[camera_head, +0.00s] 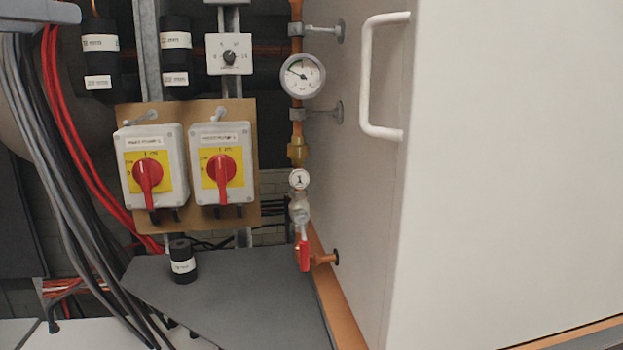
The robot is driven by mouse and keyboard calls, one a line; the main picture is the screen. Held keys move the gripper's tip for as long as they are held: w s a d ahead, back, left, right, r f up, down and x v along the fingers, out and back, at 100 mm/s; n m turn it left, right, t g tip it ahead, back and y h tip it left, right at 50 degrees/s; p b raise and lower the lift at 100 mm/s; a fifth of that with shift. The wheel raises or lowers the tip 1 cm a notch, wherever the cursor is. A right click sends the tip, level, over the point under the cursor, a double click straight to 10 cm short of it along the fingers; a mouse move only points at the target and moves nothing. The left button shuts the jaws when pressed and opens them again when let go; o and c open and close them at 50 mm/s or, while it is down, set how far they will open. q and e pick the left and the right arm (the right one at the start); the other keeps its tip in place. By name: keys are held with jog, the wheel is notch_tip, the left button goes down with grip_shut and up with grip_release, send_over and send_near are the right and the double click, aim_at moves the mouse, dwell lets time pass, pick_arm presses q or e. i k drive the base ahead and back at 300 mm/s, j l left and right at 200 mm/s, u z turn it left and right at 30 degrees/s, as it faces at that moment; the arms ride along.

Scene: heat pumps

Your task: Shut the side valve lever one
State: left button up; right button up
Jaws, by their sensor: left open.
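The lever hangs down, roughly in line with the pipe. A round white tag marked 1 (299,180) sits just above the valve. Nothing covers the lever. I cannot make out either gripper in this view, and nothing is touching the lever.
A large white cabinet (510,170) with a white handle (370,75) stands close right of the valve. A pressure gauge (302,76) is above it. Two red rotary switches (148,176) are to its left. A dark grey surface (250,300) lies below.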

aim_at(301, 217)
jog(key=k+j, duration=0.15)
jog(key=k, duration=0.25)
jog(key=k+j, duration=0.15)
jog(key=k, duration=0.2)
jog(key=k+j, duration=0.15)
jog(key=k, duration=0.25)
